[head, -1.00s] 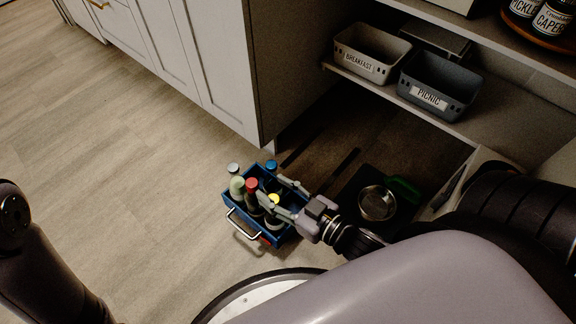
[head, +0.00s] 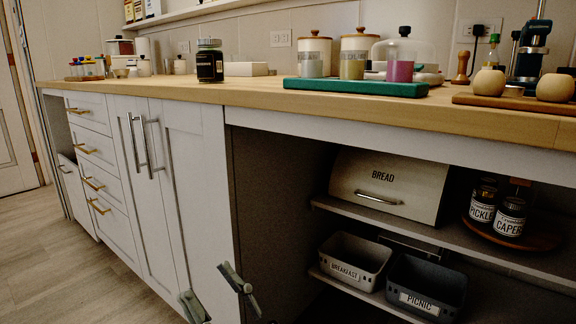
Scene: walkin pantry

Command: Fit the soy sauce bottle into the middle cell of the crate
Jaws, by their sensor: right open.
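The crate and the bottles in it are out of view now, below the picture. I cannot identify the soy sauce bottle in this view. My right gripper (head: 208,284) shows at the bottom edge, in front of the white lower cabinet. Its two grey fingers are spread apart with nothing visible between them. The rest of the right arm is cut off by the frame. My left gripper is not in view.
The wooden counter (head: 255,94) holds a dark jar (head: 209,61), a green tray (head: 352,87) and canisters. Under it are a bread box (head: 388,186), a breakfast bin (head: 353,262), a picnic bin (head: 427,287) and jars. Open floor (head: 50,262) lies at the left.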

